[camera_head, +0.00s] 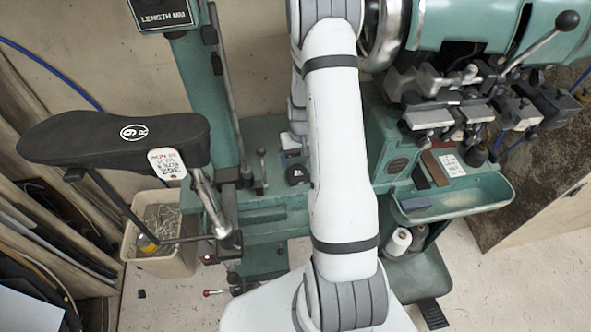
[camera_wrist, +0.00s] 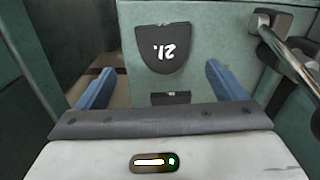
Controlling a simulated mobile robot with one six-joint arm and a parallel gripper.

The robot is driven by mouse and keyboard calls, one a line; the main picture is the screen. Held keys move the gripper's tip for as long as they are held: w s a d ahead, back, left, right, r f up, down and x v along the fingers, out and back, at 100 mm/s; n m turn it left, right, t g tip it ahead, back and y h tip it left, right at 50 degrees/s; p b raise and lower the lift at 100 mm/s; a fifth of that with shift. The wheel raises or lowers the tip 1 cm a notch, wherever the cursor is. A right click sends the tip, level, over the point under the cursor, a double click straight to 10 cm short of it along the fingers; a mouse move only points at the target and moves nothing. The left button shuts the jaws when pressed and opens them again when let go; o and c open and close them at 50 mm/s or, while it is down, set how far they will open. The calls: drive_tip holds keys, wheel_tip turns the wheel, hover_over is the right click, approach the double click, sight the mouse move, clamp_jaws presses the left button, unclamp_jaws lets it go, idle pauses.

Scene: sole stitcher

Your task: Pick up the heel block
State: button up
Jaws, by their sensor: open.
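The heel block (camera_wrist: 162,50) is a dark, D-shaped piece with a white number on its face. In the wrist view it lies on a green metal surface, beyond my fingertips and roughly centred between them. In the head view a small black piece with a pale mark, which looks like the heel block (camera_head: 297,174), sits on the green machine base just left of my arm. My gripper (camera_wrist: 160,83) is open, with its two blue fingers wide apart and nothing between them. In the head view my arm hides most of the gripper.
A black sole-shaped form (camera_head: 115,140) with a paper tag stands at the left on a bracket. A bin of metal bits (camera_head: 160,262) is below it. A green tray (camera_head: 455,203) and the machine head (camera_head: 470,30) are at right. A metal lever (camera_wrist: 290,48) rises right of the block.

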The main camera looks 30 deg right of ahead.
sight(298, 174)
drive_tip(key=shift+s+a+f+p, duration=0.15)
drive_tip(key=shift+f+p, duration=0.45)
drive_tip(key=shift+f, duration=1.05)
drive_tip(key=shift+w+a+f+p, duration=0.15)
drive_tip(key=shift+f+p, duration=0.4)
drive_tip(key=shift+f, duration=1.05)
drive_tip(key=shift+s, duration=0.1)
drive_tip(key=c, duration=1.1)
